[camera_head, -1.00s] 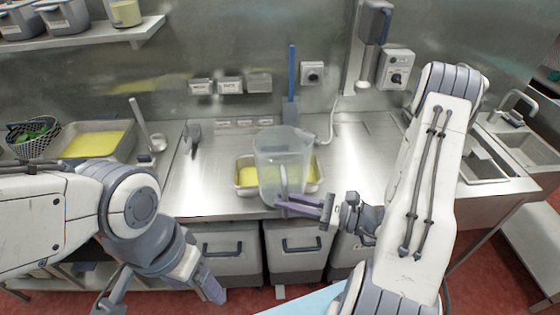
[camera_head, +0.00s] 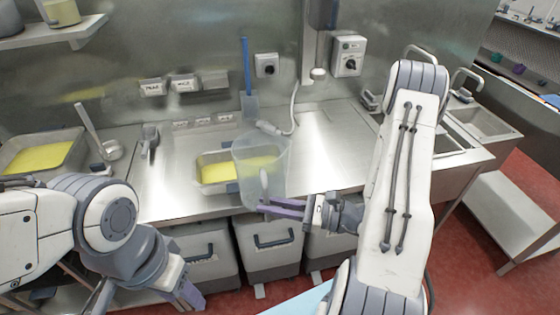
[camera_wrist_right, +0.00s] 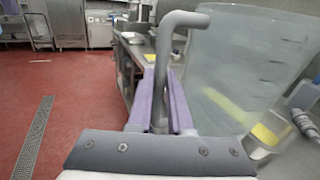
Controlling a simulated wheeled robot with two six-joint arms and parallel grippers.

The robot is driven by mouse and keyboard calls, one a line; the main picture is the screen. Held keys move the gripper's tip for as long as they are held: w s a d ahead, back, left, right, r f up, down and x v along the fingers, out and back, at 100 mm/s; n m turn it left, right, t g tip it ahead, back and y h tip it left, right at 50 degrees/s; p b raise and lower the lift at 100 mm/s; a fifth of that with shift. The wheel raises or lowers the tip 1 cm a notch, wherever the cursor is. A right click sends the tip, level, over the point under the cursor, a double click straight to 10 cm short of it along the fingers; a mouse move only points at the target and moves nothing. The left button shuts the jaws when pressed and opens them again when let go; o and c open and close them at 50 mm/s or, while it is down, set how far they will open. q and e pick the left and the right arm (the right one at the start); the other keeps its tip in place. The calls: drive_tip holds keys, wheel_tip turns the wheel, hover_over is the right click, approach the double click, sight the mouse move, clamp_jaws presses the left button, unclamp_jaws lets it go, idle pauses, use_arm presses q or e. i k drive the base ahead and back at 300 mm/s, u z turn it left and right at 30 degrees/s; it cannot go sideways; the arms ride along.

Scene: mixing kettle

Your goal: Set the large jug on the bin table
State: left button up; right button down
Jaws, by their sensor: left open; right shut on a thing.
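The large jug (camera_head: 262,168) is clear plastic and held upright in front of the steel counter's front edge. My right gripper (camera_head: 270,206) is shut on its handle. In the right wrist view the grey handle (camera_wrist_right: 166,70) stands between the purple fingers of my right gripper (camera_wrist_right: 160,112), and the jug's clear wall (camera_wrist_right: 235,65) fills the right side. My left gripper (camera_head: 188,300) hangs open and empty at the lower left, below the counter's front edge. The bin table appears to be the steel counter (camera_head: 330,150) with bins under it, but I cannot tell for certain.
A tray of yellow food (camera_head: 205,180) sits behind the jug. Another yellow tray (camera_head: 45,155), a ladle (camera_head: 105,140) and a scoop (camera_head: 149,140) are further left. Sinks (camera_head: 478,122) lie right; bins (camera_head: 272,245) stand below.

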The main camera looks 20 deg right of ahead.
sight(359, 161)
drive_tip(key=z, duration=0.8)
drive_tip(key=k, duration=1.05)
drive_tip(key=z, duration=1.65)
drive_tip(key=i, duration=1.2)
drive_tip(key=u, duration=0.7)
drive_tip(key=i, duration=0.65)
drive_tip(key=u, duration=1.05)
drive_tip(key=i, duration=0.3)
drive_tip(key=u, duration=0.3)
